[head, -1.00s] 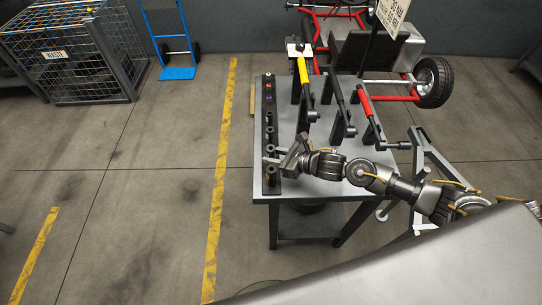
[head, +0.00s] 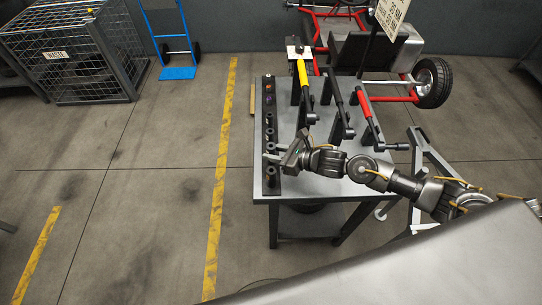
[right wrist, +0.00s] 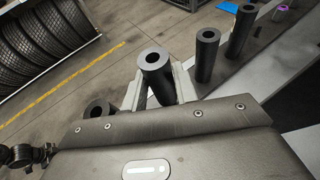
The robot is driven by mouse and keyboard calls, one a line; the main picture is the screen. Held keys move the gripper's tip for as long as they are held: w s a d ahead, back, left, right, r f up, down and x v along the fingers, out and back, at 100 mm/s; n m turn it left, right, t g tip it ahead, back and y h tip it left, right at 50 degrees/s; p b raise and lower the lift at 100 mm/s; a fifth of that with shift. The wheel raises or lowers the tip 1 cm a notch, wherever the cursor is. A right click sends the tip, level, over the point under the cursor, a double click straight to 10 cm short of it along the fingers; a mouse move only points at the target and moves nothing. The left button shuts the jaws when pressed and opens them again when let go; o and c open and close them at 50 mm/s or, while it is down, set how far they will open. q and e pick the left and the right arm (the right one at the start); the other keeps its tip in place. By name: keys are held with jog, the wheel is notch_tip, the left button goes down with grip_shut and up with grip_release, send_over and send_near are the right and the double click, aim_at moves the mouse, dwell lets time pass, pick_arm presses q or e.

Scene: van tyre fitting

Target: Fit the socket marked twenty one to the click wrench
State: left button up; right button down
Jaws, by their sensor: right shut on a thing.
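A row of black sockets stands on a dark rail (head: 257,125) along the table's left edge. My right gripper (head: 272,157) is at the near part of this row. In the right wrist view its fingers (right wrist: 157,88) are shut on one black socket (right wrist: 155,60), upright with its open end towards the camera. I cannot read a size mark on it or tell whether it is clear of the rail. Three wrenches rest on stands: a yellow-handled one (head: 303,75), a black-handled one (head: 338,95) and a red-handled one (head: 365,102). My left gripper is not in view.
Other sockets stand close to the held one (right wrist: 205,55), with another on its other side (right wrist: 98,110). The grey table (head: 310,185) is bare near its front. A wheeled red frame (head: 400,97) stands behind it. A waste cage (head: 70,60) is far left.

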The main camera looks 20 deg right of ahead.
aim_at(269, 145)
jog(key=shift+r, duration=0.2)
jog(key=shift+r+p, duration=0.9)
jog(key=shift+r, duration=0.6)
